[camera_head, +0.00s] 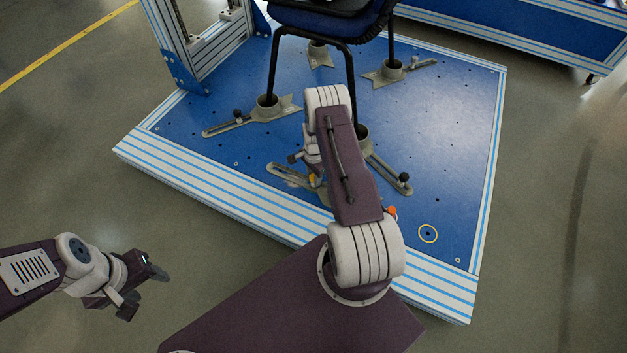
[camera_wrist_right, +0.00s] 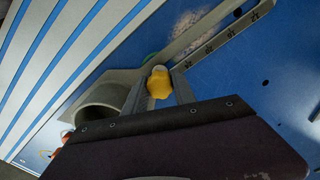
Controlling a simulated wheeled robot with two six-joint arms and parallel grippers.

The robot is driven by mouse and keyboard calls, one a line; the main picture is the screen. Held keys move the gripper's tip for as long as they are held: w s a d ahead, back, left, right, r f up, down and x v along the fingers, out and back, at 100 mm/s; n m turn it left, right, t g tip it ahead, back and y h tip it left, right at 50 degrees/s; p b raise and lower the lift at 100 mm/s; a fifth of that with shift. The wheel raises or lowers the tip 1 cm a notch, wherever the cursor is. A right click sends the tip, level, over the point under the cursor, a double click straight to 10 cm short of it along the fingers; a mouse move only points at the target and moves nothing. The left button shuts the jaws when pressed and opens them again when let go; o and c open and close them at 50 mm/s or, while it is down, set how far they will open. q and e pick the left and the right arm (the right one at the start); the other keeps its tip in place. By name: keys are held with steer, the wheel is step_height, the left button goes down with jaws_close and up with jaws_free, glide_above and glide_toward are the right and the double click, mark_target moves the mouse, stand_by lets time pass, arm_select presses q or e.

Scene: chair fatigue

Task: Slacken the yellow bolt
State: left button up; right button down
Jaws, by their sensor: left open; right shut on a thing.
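The yellow bolt (camera_wrist_right: 159,84) shows in the right wrist view between the fingertips of my right gripper (camera_wrist_right: 158,90). It sits beside a grey round cup (camera_wrist_right: 100,105) on the blue plate. In the head view a small yellow part of the bolt (camera_head: 312,178) shows beside my right arm. My right gripper (camera_head: 318,177) is shut on the bolt there, mostly hidden by my wrist. My left gripper (camera_head: 142,284) is open and empty, over the floor to the left, well away from the platform.
A chair (camera_head: 335,22) stands with its black legs in grey clamps on the blue platform (camera_head: 440,120). A slotted clamp arm (camera_head: 290,174) lies beside my right gripper. The floor (camera_head: 540,240) at right is clear.

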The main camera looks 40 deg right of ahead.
steer(key=shift+n, duration=0.6)
steer(key=n, duration=0.4)
steer(key=shift+n, duration=0.5)
steer(key=n, duration=0.3)
